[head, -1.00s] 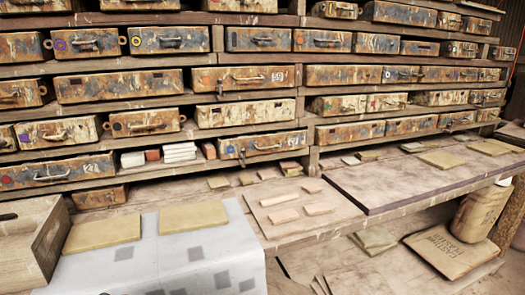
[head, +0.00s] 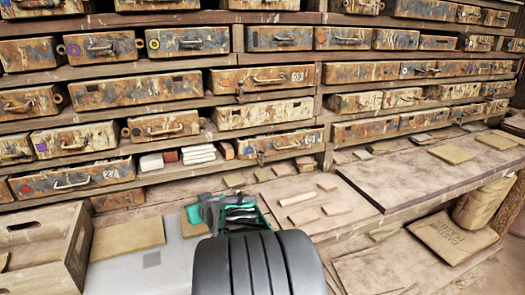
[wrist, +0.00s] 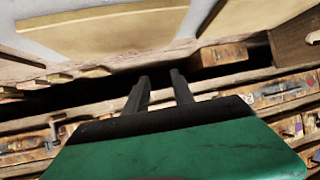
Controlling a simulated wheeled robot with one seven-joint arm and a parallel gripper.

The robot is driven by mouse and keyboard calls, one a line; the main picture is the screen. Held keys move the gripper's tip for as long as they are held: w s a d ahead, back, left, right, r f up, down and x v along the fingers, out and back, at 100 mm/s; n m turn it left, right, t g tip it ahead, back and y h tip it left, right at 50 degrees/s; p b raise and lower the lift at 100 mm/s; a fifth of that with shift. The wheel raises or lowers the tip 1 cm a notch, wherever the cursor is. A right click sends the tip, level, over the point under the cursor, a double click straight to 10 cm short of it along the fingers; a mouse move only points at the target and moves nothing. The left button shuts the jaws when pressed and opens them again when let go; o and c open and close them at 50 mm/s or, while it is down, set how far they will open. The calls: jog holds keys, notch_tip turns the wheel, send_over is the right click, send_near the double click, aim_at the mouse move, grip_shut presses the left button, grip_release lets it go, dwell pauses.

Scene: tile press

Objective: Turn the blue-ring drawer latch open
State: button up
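My gripper (head: 228,208) is low in the head view, over the bench and well below that drawer, touching nothing that I can see. In the wrist view, its two dark fingers (wrist: 160,76) stand apart with nothing between them. No blue ring can be made out there.
Other marked drawers fill the shelves around, some with levers hanging at their fronts. A wooden crate (head: 72,240) stands at lower left. Tan tiles (head: 128,238) and small bricks (head: 298,198) lie on the bench. The bench at right (head: 400,180) is mostly clear.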

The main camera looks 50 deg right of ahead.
jog(key=s+d+r+m+t+h, duration=0.1)
jog(key=s+d+r+m+h, duration=0.15)
jog(key=d, duration=0.85)
jog(key=m+t+h, duration=0.1)
jog(key=m+h, duration=0.1)
jog(key=h, duration=0.3)
send_near(262, 153)
jog(key=x, duration=0.2)
jog(key=p+x, duration=0.2)
jog(key=x, duration=0.4)
jog(key=shift+w+d, duration=0.1)
jog(key=shift+d, duration=0.15)
jog(key=shift+w+d, duration=0.25)
jog(key=shift+w, duration=0.05)
grip_shut()
